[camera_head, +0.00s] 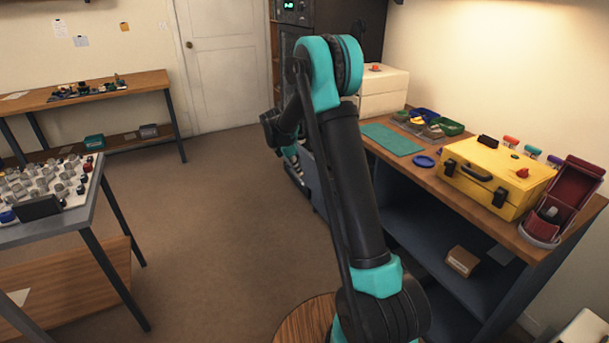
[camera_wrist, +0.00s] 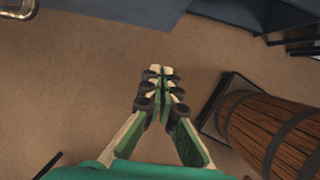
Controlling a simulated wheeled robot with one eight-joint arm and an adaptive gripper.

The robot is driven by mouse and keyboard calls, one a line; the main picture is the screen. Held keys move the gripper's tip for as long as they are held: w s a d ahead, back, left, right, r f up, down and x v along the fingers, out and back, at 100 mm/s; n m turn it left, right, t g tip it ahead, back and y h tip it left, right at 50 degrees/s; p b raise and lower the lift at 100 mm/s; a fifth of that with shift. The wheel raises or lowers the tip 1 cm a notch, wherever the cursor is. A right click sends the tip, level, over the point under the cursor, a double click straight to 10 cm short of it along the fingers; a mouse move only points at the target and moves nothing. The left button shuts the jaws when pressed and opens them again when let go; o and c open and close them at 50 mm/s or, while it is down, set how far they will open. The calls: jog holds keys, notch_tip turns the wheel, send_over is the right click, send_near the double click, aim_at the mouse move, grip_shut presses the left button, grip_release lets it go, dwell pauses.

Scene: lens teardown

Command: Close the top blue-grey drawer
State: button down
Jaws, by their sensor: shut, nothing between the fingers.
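Blue-grey fronts (camera_head: 309,166) show under the right-hand bench in the head view, partly hidden behind my arm. I cannot tell there which one is the top drawer or how far it stands out. In the wrist view a blue-grey surface (camera_wrist: 120,18) lies along the top edge, beyond my fingertips; whether it is a drawer is unclear. My gripper (camera_wrist: 160,72) is shut and empty, its fingertips together above the brown floor and apart from the blue-grey surface. In the head view my gripper is mostly hidden behind my arm, low beside the bench's left end.
The bench (camera_head: 425,178) carries a yellow case (camera_head: 497,180), a teal mat (camera_head: 392,139), coloured trays and a white box (camera_head: 383,92). A cardboard box (camera_head: 463,261) lies on its lower shelf. A grey table (camera_head: 60,222) stands at left. The floor (camera_head: 215,210) between is clear.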

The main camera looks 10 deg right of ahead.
aim_at(314, 182)
jog(key=shift+w+d+f, duration=0.35)
jog(key=shift+d+f, duration=0.8)
jog(key=shift+f, duration=0.25)
jog(key=shift+w+d+f, duration=0.4)
jog(key=shift+d+f, duration=0.8)
jog(key=shift+f, duration=0.15)
jog(key=shift+w+d+f, duration=0.35)
jog(key=shift+d+f, duration=0.8)
jog(key=shift+f, duration=0.25)
jog(key=w+d, duration=0.2)
jog(key=d, duration=0.6)
jog(key=w+d, duration=0.3)
jog(key=d, duration=0.6)
jog(key=w+d, duration=0.3)
jog(key=d, duration=0.6)
jog(key=shift+w+d, duration=0.15)
jog(key=shift+w, duration=0.1)
jog(key=shift+d, duration=0.15)
